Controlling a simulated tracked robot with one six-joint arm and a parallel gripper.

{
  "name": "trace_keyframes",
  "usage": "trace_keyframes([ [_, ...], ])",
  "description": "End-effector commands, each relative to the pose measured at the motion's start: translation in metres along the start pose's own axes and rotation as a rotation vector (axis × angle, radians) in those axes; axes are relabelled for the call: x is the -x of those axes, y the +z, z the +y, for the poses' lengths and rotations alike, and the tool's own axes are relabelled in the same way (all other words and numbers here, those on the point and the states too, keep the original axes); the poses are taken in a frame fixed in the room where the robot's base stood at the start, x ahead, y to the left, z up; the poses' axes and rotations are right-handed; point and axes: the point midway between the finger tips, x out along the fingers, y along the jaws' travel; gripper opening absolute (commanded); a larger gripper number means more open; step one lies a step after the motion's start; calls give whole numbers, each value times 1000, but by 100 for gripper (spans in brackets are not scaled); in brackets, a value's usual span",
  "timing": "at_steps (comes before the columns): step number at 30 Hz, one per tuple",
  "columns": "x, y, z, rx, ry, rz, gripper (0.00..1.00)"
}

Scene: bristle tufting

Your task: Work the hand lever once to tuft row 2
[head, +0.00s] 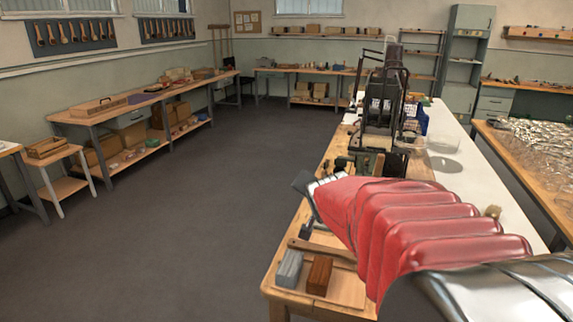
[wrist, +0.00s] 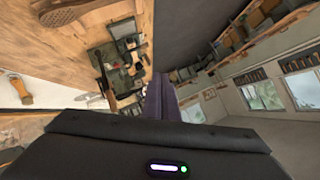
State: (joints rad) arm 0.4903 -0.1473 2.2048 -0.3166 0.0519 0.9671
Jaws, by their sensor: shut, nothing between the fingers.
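The tufting machine (head: 380,110), a dark upright frame, stands on the wooden bench beyond my arm in the head view. It also shows in the wrist view (wrist: 122,68), turned on its side. I cannot tell for sure which of its dark parts is the hand lever. My gripper (wrist: 160,80) shows its narrow fingers together in the wrist view, shut and holding nothing, apart from the machine. In the head view my red-sleeved arm reaches left across the bench, and the gripper end is at the bench's left edge, nearer than the machine.
A wooden board (head: 345,291) at the bench's near end carries a grey block (head: 289,268), a brown block (head: 319,275) and a wooden-handled tool (head: 320,248). A clear bowl (head: 444,143) stands right of the machine. The floor (head: 200,210) left of the bench is clear.

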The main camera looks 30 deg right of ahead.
Motion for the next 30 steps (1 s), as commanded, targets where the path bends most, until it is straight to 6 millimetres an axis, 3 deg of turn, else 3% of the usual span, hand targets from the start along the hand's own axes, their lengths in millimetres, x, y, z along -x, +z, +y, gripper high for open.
trace_keyframes([
  [6,-55,-60,37,-222,-42,125,0],
  [15,-112,-129,105,-518,-165,252,0],
  [22,-141,-168,173,-737,-291,311,0],
  [30,-156,-192,249,-957,-443,333,0],
])
